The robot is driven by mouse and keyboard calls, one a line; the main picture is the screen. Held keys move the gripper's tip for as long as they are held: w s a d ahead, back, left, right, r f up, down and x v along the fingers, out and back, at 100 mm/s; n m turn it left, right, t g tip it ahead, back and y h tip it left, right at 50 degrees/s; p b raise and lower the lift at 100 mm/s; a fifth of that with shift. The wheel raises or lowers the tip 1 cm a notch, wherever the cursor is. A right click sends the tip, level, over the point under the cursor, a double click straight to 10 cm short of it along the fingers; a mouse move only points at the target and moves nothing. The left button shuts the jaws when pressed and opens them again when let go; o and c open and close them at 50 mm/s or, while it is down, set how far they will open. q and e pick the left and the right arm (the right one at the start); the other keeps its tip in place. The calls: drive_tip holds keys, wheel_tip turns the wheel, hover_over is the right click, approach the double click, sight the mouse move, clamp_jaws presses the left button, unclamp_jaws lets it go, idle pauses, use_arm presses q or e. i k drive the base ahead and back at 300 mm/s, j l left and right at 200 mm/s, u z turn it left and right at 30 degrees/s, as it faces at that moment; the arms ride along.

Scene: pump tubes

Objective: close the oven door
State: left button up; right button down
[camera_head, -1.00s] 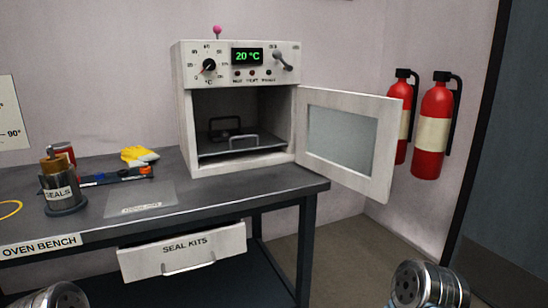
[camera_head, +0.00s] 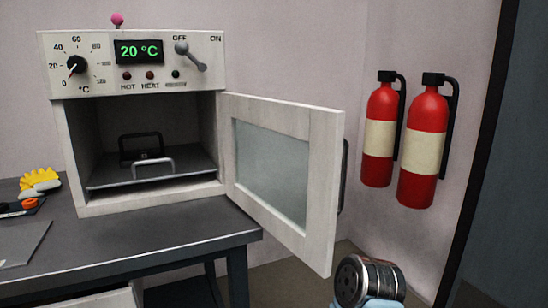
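The oven (camera_head: 138,67) stands on the dark bench at the left, a white box with a green 20 °C display. Its door (camera_head: 323,190) is hinged on the right side of the opening and stands wide open, swung out to the right. The door has a glass pane (camera_head: 270,170) and a dark handle (camera_head: 344,175) on its outer face, mostly hidden behind its edge. Inside the oven is a tray (camera_head: 160,176) with metal handles. A part of my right arm shows at the bottom, just right of the door's lower corner. Neither gripper's fingers are visible.
Two red fire extinguishers (camera_head: 421,150) hang on the wall right of the door. A drawer (camera_head: 95,299) under the bench stands out. A dark door frame is at the far right.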

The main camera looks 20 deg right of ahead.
sight(323, 128)
drive_tip(key=i+l+u, duration=0.2)
drive_tip(key=l+u, duration=0.2)
drive_tip(key=l, duration=0.35)
drive_tip(key=i+l+u, duration=0.1)
drive_tip(key=l+u, duration=0.25)
drive_tip(key=l, duration=0.35)
drive_tip(key=l+u, duration=0.4)
drive_tip(key=l, duration=0.4)
